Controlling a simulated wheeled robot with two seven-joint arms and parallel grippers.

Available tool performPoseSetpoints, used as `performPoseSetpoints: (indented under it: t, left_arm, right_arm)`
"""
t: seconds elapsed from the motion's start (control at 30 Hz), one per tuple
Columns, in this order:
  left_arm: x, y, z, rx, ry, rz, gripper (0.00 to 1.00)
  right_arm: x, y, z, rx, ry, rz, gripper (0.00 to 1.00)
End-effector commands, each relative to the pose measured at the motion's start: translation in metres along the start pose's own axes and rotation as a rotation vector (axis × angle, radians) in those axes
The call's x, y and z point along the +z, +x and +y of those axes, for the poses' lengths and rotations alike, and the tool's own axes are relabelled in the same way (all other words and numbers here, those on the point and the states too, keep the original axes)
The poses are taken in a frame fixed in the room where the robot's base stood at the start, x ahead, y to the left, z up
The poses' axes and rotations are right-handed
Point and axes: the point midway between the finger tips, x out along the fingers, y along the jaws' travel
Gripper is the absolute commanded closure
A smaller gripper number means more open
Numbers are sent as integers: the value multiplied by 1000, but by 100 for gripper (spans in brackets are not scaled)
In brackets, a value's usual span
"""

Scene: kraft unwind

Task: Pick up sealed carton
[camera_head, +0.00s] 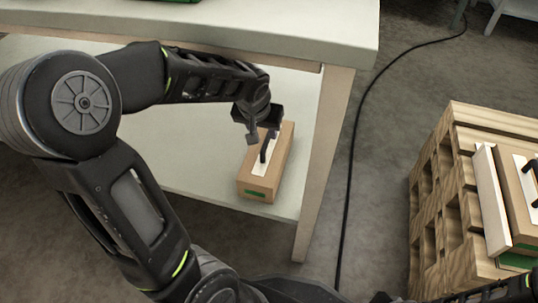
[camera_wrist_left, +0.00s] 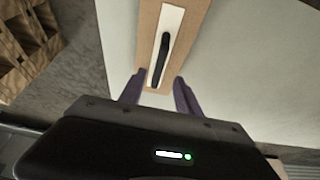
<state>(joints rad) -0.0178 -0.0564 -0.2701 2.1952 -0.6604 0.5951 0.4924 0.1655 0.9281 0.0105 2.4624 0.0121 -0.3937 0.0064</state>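A brown sealed carton (camera_head: 262,184) with a white top strip, a black handle and a green label on its end lies on the lower shelf of the table. In the left wrist view the carton (camera_wrist_left: 198,22) extends away at the top, with its black handle (camera_wrist_left: 161,60) on the white strip. My left gripper (camera_head: 262,138) is over the far part of the carton, by the handle. In the left wrist view its two fingers (camera_wrist_left: 160,92) are apart, with the near end of the handle just beyond them and nothing clearly between them. My right gripper cannot be made out.
The table's upper top (camera_head: 330,30) overhangs the pale lower shelf (camera_head: 190,176), and a table leg (camera_head: 322,165) stands right of the carton. A wooden pallet stack (camera_head: 445,190) with another handled carton (camera_head: 520,205) stands at right. A black cable (camera_head: 352,150) crosses the floor between.

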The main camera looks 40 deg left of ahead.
Motion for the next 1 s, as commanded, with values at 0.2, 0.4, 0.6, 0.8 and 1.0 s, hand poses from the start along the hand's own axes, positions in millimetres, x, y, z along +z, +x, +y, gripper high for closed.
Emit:
performPoseSetpoints:
  t: [0.2, 0.4, 0.6, 0.8, 1.0]
  left_arm:
    - [1, 18, 0, -1, 1, -2, 61]
    - [0, 27, 0, 0, 0, 0, 61]
    - [0, 27, 0, 0, 0, 0, 61]
    - [0, 48, 1, -1, -1, -2, 61]
    - [-2, 75, 2, -1, 1, -1, 61]
  right_arm:
    - [-1, 9, 3, -1, 1, 1, 100]
    - [-2, 10, 4, -2, 1, 2, 100]
    - [-2, 10, 4, -3, 1, 2, 100]
    - [-2, 24, 9, -4, 2, 3, 100]
    - [-4, 38, 14, -8, 4, 3, 100]
